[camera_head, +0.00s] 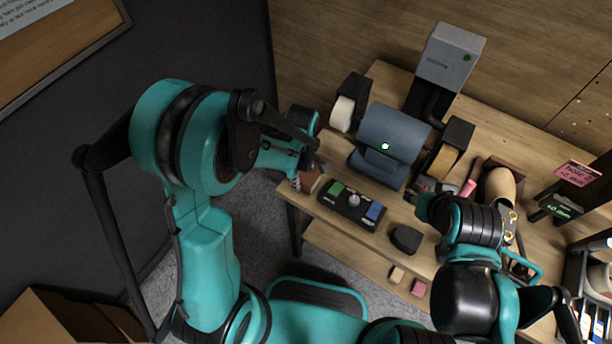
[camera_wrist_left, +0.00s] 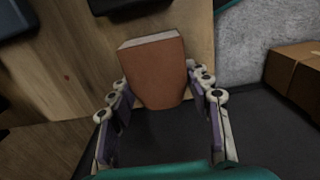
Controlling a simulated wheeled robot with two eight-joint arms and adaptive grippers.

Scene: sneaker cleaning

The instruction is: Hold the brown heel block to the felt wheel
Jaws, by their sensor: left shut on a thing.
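The brown heel block (camera_wrist_left: 155,72) is held between the two fingers of my left gripper (camera_wrist_left: 158,88) in the left wrist view, its pale end pointing away from the palm. In the head view the block (camera_head: 310,182) shows small under my left gripper (camera_head: 309,168), at the bench's left edge. A white wheel, which looks like the felt wheel (camera_head: 343,113), sits in a dark guard on the left of the grey grinder (camera_head: 390,140). The block is apart from this wheel, below and left of it. My right gripper (camera_head: 428,203) is right of the grinder; its fingers are unclear.
A control box (camera_head: 352,203) with green and blue patches lies in front of the grinder. A tan wheel (camera_head: 443,160) sits on the grinder's right. A black piece (camera_head: 406,239) lies near the bench's front edge. A shoe-shaped form (camera_head: 496,187) stands on the right.

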